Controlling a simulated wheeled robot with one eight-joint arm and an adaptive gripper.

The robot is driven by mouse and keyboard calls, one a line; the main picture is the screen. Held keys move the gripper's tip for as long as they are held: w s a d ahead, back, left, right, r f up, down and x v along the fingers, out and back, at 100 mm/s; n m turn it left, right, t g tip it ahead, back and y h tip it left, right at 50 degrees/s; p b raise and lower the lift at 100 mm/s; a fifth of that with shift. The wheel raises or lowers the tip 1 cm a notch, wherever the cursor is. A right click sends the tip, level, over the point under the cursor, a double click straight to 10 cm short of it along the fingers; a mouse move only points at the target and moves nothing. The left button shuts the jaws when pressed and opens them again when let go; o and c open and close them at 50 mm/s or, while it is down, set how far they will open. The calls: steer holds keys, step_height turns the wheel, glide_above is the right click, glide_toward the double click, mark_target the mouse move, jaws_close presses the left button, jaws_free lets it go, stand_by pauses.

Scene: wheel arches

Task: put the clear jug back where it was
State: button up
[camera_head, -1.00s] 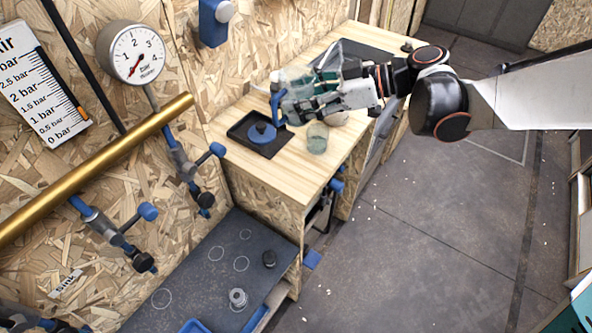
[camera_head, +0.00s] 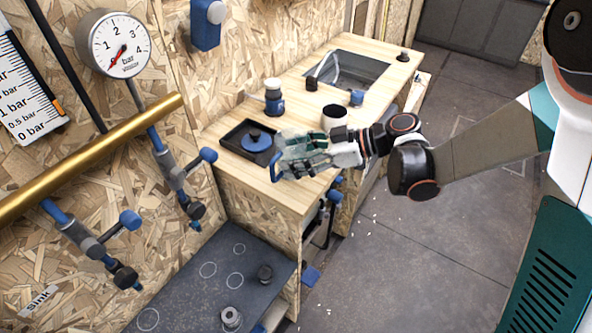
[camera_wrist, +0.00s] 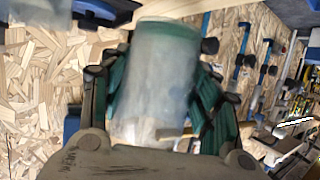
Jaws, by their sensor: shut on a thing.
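The clear jug (camera_head: 291,143) with a blue handle (camera_head: 275,167) is in my gripper (camera_head: 300,163), near the front edge of the wooden counter (camera_head: 236,172). In the wrist view the cloudy, see-through jug (camera_wrist: 155,85) fills the space between the green fingers of my gripper (camera_wrist: 160,100). The fingers are shut around its sides. I cannot tell from these views whether its base touches the counter.
A black tray (camera_head: 230,137) with a round blue lid (camera_head: 257,139) lies just left of the jug. A sink (camera_head: 350,70) is farther back. A dark lower worktop (camera_head: 190,300) is in front.

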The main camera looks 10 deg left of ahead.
steer(key=shift+f+b, duration=0.75)
steer(key=shift+f, duration=1.25)
steer(key=shift+f, duration=0.15)
steer(key=o, duration=1.1)
steer(key=shift+o, duration=0.2)
steer(key=shift+r, duration=0.2)
steer(key=p+v, duration=0.3)
steer(key=v, duration=0.9)
